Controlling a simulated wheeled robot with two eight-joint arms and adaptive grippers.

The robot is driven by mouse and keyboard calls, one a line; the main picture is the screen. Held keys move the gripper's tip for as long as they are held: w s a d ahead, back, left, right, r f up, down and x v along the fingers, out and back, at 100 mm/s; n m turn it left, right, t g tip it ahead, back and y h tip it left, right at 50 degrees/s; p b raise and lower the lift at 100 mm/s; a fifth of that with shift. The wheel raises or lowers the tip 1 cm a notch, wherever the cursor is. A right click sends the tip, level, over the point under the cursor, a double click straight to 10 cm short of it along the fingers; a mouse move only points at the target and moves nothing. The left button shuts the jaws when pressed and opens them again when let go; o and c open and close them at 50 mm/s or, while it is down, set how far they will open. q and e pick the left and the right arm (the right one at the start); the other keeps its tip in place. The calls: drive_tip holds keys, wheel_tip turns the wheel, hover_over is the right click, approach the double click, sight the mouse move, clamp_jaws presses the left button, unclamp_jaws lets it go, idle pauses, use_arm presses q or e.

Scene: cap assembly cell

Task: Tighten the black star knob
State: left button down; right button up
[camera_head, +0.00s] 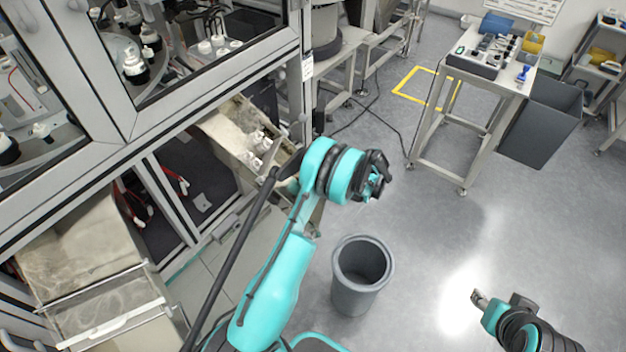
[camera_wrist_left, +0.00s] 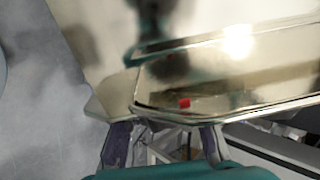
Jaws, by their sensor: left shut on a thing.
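My left gripper (camera_wrist_left: 166,132) shows at the bottom of the left wrist view, its two fingers apart on either side of something that I cannot make out. A shiny metal sheet with a raised rim (camera_wrist_left: 235,78) fills most of that view just beyond the fingertips, with a small red patch (camera_wrist_left: 184,103) on it. In the head view my left arm reaches up the middle and ends in dark parts beside the machine; its fingers are not clear there. I cannot pick out the black star knob in either view. My right gripper (camera_head: 479,298) is at the lower right, over bare floor, with its fingertips close together.
The glazed machine frame (camera_head: 205,78) stands on the left, with metal trays (camera_head: 105,300) below it. A grey bin (camera_head: 361,276) stands on the floor beside my left arm. A work table (camera_head: 497,78) and a dark bin (camera_head: 545,120) stand at the upper right. The floor between is clear.

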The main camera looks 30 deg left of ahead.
use_arm(q)
drive_tip(key=shift+f+h, duration=0.1)
drive_tip(key=shift+h, duration=0.3)
drive_tip(key=c, duration=1.1)
unclamp_jaws()
drive_tip(key=v, duration=1.2)
drive_tip(key=shift+d, duration=0.1)
